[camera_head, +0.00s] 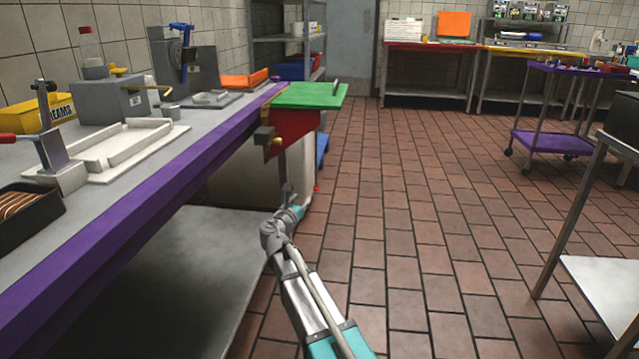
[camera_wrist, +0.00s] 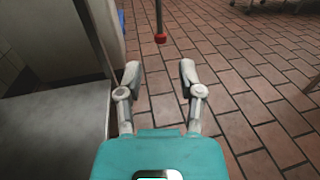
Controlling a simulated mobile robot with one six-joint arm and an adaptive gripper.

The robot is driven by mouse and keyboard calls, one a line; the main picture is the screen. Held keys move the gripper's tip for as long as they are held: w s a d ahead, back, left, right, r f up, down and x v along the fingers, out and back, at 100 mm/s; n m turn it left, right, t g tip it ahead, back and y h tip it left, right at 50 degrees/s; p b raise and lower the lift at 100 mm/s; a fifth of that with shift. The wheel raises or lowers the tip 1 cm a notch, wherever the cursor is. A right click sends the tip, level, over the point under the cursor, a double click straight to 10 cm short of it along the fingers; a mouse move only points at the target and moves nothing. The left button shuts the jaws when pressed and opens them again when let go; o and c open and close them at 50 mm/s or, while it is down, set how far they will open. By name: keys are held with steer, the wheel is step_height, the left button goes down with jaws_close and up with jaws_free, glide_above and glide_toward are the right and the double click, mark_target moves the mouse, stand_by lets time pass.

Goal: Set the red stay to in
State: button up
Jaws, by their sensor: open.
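The red stay shows in the wrist view as a thin rod with a red ball end (camera_wrist: 160,38), hanging ahead of my gripper. In the head view a small red tip (camera_head: 317,188) shows just right of my gripper, below the green leaf (camera_head: 310,96) at the counter's far end. The rod's upper part is hidden or out of view. My gripper (camera_wrist: 160,82) is open and empty, its two fingers apart. The red end lies beyond the fingertips, roughly between them, not touching. In the head view my gripper (camera_head: 292,208) is low beside the counter and partly hidden by my arm.
The purple-edged counter (camera_head: 150,195) runs along the left, with a lower shelf (camera_head: 170,275). A red panel with brass fittings (camera_head: 292,128) sits under the green leaf. A counter leg (camera_wrist: 95,35) stands left of my gripper. Tiled floor is open to the right.

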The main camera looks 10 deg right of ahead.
mark_target(316, 181)
steer(key=shift+w, duration=0.1)
steer(key=x, duration=1.3)
steer(key=shift+w+d, duration=0.2)
steer(key=shift+d, duration=0.05)
steer(key=shift+c, duration=0.2)
jaws_close()
